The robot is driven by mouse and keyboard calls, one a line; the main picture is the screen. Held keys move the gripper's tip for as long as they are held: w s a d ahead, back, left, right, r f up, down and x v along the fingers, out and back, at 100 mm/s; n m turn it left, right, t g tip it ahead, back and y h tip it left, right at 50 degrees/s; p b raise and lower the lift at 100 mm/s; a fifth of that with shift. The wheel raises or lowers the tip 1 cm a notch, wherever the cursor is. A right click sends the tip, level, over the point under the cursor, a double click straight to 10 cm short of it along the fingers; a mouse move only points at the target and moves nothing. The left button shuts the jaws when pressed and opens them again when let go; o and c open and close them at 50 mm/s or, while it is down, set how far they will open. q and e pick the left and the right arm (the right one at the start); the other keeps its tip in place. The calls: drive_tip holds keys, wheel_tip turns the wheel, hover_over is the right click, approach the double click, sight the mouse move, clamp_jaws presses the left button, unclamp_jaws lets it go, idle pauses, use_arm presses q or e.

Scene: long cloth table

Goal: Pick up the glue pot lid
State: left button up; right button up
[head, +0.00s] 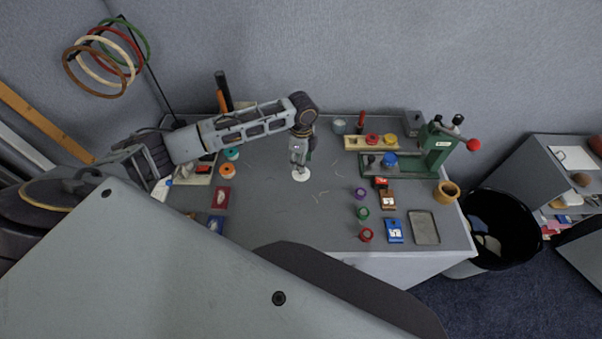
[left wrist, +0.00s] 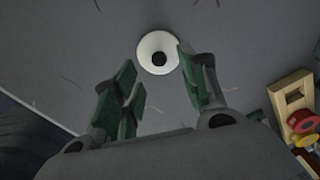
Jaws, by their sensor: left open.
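A white round lid with a dark centre knob (left wrist: 157,53) lies flat on the grey table; I take it to be the glue pot lid. In the head view the white disc (head: 300,176) sits near the table's middle, partly covered by my left gripper (head: 299,162). My left gripper points down just above it and is open and empty. In the left wrist view its green-padded fingers (left wrist: 160,84) stand apart, with the lid beyond and between their tips. The height gap is hard to judge. My right gripper is not in view.
A green press (head: 436,148) and a wooden block with red and yellow pieces (head: 370,143) stand to the right. Coloured spools (head: 362,213), blue card (head: 394,230) and grey tray (head: 423,227) lie at front right. Thin threads lie near the lid; the tabletop around it is otherwise clear.

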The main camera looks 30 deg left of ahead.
use_arm(q)
drive_tip(key=shift+a+f+p, duration=0.15)
drive_tip(key=shift+f+p, duration=0.25)
drive_tip(key=shift+f, duration=2.2)
drive_tip(key=c, duration=0.9)
